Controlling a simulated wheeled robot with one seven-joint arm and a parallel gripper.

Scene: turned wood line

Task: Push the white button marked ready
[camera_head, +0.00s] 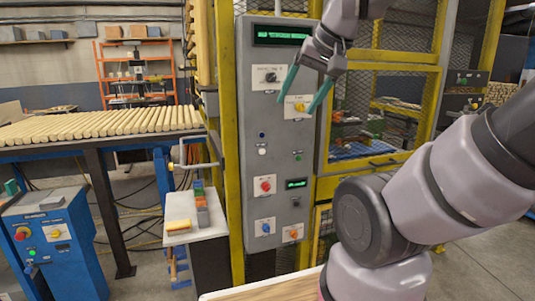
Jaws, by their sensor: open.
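A tall grey control panel (245,200) stands upright in the middle of the camera_head view. A small round white button (262,151) sits on its left half, just below a small dark blue one (262,134). Any lettering beside the white button is too small to read. My gripper (297,107) hangs from the upper right with its two teal fingers spread open and empty. It is in front of the panel's upper part, above and to the right of the white button and apart from it. The fingers partly cover the area around a yellow knob (299,107).
The panel also bears a black knob (270,77), a green button (298,157), a red knob (265,186), a blue knob (265,228) and an orange knob (293,234). A small side table (185,208) holds blocks. A crank handle (195,165) juts out left of the panel.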

